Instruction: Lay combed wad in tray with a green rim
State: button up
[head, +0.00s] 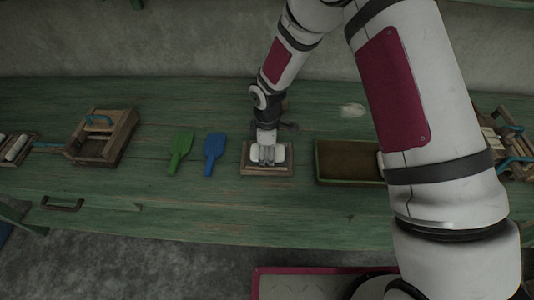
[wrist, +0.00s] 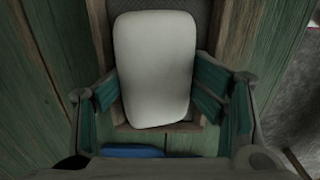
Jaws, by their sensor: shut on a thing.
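A white combed wad (head: 282,154) is at a small wooden block with a grey pad (head: 246,170) in the middle of the green bench. In the wrist view the wad (wrist: 155,65) is a smooth rounded slab lying along the block, and I cannot tell whether it is lifted clear. My gripper (head: 267,158) points down over the block and is shut on the wad, with its teal-padded fingers on either side of it. The tray with a green rim (head: 345,183) stands to the right, brown inside. My arm hides its right end, where a bit of white shows.
A green paddle (head: 181,150) and a blue paddle (head: 214,150) lie left of the block. A wooden box with a blue handle (head: 105,135) stands farther left. A pale fluffy tuft (head: 352,110) lies behind the tray. A gap of bare bench separates block and tray.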

aim_at(267, 152)
jog(key=shift+s+r, duration=0.35)
jog(key=shift+r, duration=0.15)
jog(key=c, duration=0.3)
jog(key=shift+w+r+p, duration=0.2)
jog(key=shift+r+p, duration=0.15)
jog(key=shift+r, duration=0.6)
jog(key=shift+r+p, duration=0.6)
jog(key=shift+r, duration=2.15)
jog(key=shift+w+d+r, duration=0.1)
